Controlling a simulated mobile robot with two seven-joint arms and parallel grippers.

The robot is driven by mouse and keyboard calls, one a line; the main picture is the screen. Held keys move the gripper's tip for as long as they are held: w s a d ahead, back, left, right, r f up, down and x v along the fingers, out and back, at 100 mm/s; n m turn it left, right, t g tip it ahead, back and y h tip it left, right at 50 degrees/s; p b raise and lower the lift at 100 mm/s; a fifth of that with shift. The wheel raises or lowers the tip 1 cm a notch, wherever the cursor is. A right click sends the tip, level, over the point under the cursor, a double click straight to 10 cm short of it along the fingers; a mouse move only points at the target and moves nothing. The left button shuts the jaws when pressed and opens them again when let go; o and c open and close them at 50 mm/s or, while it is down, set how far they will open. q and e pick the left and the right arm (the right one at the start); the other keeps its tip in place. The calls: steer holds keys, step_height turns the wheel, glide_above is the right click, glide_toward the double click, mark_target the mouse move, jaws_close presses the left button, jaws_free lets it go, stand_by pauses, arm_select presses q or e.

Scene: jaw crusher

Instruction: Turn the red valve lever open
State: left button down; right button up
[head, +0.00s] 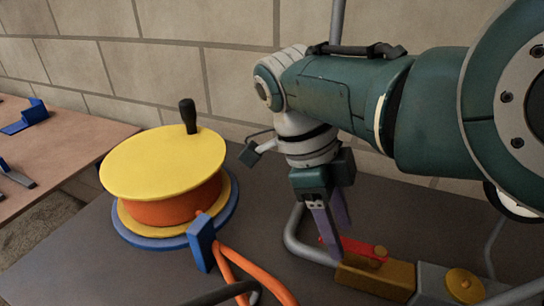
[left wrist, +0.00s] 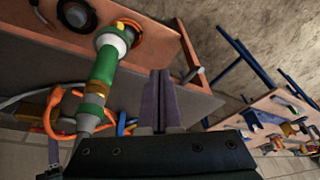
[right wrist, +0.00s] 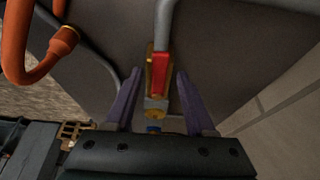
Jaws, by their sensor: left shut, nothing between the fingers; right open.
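The red valve lever (head: 350,247) lies on top of a brass valve body (head: 378,279), which joins a grey pipe on the table. In the right wrist view the red lever (right wrist: 160,72) lies roughly in line with the pipe, between my open fingers but farther off. My right gripper (head: 338,225) points down just above the lever in the head view, partly covering its left end; I cannot tell whether it touches. The right gripper also shows in its own wrist view (right wrist: 158,74). My left gripper (left wrist: 161,72) is shut and empty, seen only in the left wrist view.
A reel with a yellow disc top (head: 160,162) and black knob stands at the left of the grey table (head: 262,222). An orange hose (head: 260,275) and a blue block (head: 200,242) are in front. A yellow knob (head: 465,285) sits right of the valve. A brick wall stands close behind.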

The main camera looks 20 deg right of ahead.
steer(key=v, duration=1)
steer(key=shift+p, duration=0.4)
steer(key=shift+f, duration=0.1)
